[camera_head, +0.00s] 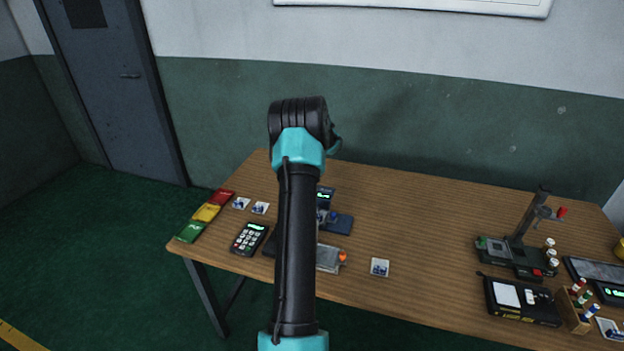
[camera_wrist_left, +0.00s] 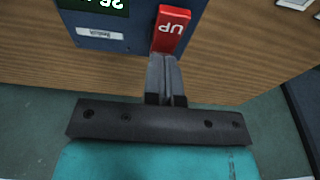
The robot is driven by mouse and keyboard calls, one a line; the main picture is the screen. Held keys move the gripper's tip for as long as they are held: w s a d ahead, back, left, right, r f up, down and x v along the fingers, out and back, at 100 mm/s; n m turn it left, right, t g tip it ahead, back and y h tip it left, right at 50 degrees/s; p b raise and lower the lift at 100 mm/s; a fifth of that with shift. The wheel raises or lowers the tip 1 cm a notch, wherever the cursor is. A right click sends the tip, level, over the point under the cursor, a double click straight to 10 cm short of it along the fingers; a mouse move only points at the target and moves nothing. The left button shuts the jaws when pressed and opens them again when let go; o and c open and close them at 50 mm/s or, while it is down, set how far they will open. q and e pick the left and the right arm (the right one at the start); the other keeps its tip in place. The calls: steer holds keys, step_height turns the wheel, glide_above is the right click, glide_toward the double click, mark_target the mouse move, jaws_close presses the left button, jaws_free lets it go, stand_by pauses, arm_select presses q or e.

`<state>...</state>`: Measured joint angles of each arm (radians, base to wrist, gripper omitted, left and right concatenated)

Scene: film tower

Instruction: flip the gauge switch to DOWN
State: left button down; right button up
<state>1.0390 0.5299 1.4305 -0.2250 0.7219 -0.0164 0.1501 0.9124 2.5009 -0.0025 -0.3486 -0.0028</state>
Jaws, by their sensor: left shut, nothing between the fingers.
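The gauge (camera_wrist_left: 92,32) is a dark blue box in the left wrist view, with green digits on a dark display and a small white label. At its right edge is the red switch (camera_wrist_left: 173,24), marked UP, its lettering upside down in this view. My left gripper (camera_wrist_left: 164,60) is shut and empty, its fingertips right at the near end of the red switch. I cannot tell whether they touch it. In the head view an arm of mine covers much of the table's middle; a blue box (camera_head: 338,224), likely the gauge, shows partly beside it. My right gripper is not in view.
The wooden table (camera_head: 430,230) holds red, yellow and green packets (camera_head: 207,213), a calculator (camera_head: 249,239) and photo cards (camera_head: 380,267). A stand with an upright arm (camera_head: 515,255) and a black device (camera_head: 521,301) are at right. The table's middle right is clear.

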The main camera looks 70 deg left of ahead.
arm_select(q)
steer(key=shift+s+d+f, duration=0.5)
steer(key=shift+s+d, duration=0.05)
steer(key=shift+d, duration=0.25)
steer(key=shift+r, duration=0.1)
step_height(320, 180, up, 14)
steer(key=s+d, duration=0.2)
steer(key=shift+d+r, duration=0.15)
steer(key=shift+d, duration=0.15)
